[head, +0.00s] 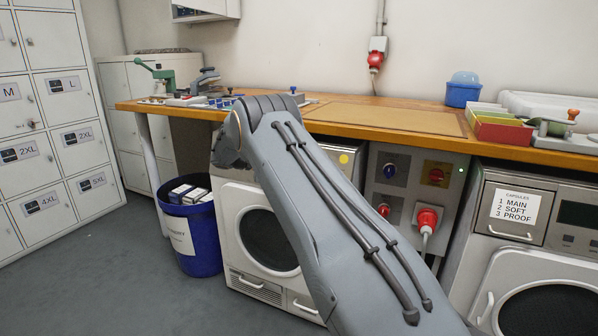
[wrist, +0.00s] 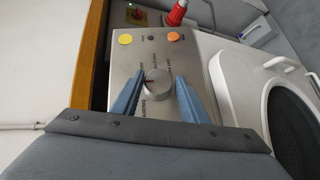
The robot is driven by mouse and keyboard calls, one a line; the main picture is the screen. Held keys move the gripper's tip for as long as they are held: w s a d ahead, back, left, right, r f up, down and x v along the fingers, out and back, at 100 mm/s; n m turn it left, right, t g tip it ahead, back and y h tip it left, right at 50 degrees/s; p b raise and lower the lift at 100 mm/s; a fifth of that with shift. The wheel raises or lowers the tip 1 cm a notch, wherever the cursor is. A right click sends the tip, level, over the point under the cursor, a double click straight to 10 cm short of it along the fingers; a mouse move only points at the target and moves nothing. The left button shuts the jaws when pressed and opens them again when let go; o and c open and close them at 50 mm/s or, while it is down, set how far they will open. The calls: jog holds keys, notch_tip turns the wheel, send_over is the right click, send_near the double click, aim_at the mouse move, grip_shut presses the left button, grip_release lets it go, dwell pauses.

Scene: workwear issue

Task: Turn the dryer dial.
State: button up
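The dryer dial (wrist: 157,84) is a round silver knob with a dark pointer mark, on the brushed metal panel (wrist: 135,60) in the wrist view. My gripper (wrist: 160,74) is open, with one blue-grey finger on each side of the dial. Narrow gaps seem to show between the fingers and the knob; whether the tips reach down beside it I cannot tell. The lettering around the dial is too blurred to read. In the head view the white dryer (head: 228,225) stands under the counter; my arm hides its dial and my gripper.
A yellow button (wrist: 125,39) and an orange button (wrist: 173,37) sit beyond the dial. The wooden counter (head: 400,128) runs above the dryer. A blue bin (head: 205,245) stands left of it. A socket panel with a red plug (head: 427,217) is to the right.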

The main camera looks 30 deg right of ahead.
jog(key=shift+o, duration=1.4)
jog(key=shift+d, duration=0.15)
jog(key=shift+a, duration=0.2)
jog(key=v, duration=0.7)
jog(key=shift+a, duration=0.3)
jog(key=shift+w+r, duration=0.1)
